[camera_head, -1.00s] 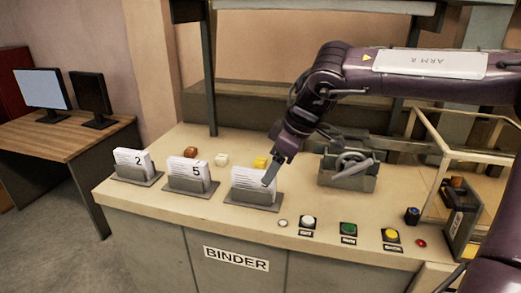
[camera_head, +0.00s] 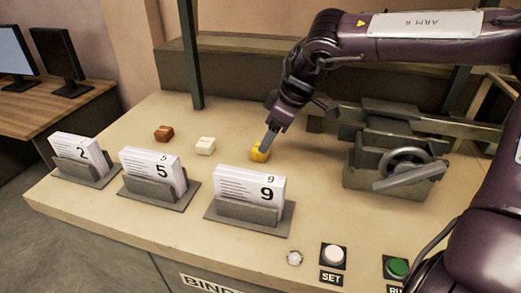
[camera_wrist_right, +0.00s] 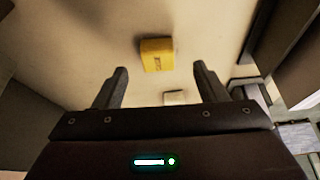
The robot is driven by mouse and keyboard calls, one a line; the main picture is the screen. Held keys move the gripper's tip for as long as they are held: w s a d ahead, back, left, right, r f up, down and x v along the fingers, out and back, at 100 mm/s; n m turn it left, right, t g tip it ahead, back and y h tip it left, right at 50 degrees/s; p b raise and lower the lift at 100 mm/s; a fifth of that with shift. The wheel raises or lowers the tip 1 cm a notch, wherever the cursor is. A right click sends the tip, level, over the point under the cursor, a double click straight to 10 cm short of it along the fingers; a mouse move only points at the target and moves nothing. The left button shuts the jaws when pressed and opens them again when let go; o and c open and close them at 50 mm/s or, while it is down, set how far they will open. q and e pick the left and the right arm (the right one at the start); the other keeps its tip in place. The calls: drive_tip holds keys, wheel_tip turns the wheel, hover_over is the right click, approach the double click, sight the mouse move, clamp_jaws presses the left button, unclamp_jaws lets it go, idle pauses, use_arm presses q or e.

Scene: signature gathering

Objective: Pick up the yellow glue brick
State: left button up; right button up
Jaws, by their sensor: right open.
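The yellow glue brick (camera_head: 259,153) lies on the beige binder table, behind the card stack marked 9. My right gripper (camera_head: 267,143) is just in front of it in the head view and hides part of it. In the right wrist view the yellow brick (camera_wrist_right: 157,55) lies beyond the two fingertips, between their lines. The right gripper (camera_wrist_right: 161,72) is open with nothing between its fingers. A white brick (camera_head: 205,145) and a brown brick (camera_head: 163,133) lie to the left of the yellow one. My left gripper is out of view.
Card stacks marked 2 (camera_head: 82,152), 5 (camera_head: 152,170) and 9 (camera_head: 250,188) stand in grey holders along the front. A grey clamp machine with a handwheel (camera_head: 405,160) stands right of the brick. A white SET button (camera_head: 333,256) and green button (camera_head: 397,267) sit at the front edge.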

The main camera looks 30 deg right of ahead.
drive_tip(key=x, duration=0.3)
drive_tip(key=p+x, duration=0.1)
drive_tip(key=x, duration=0.1)
drive_tip(key=shift+w, duration=0.35)
drive_tip(key=c, duration=1)
drive_tip(key=shift+c, duration=0.3)
drive_tip(key=shift+r, duration=0.15)
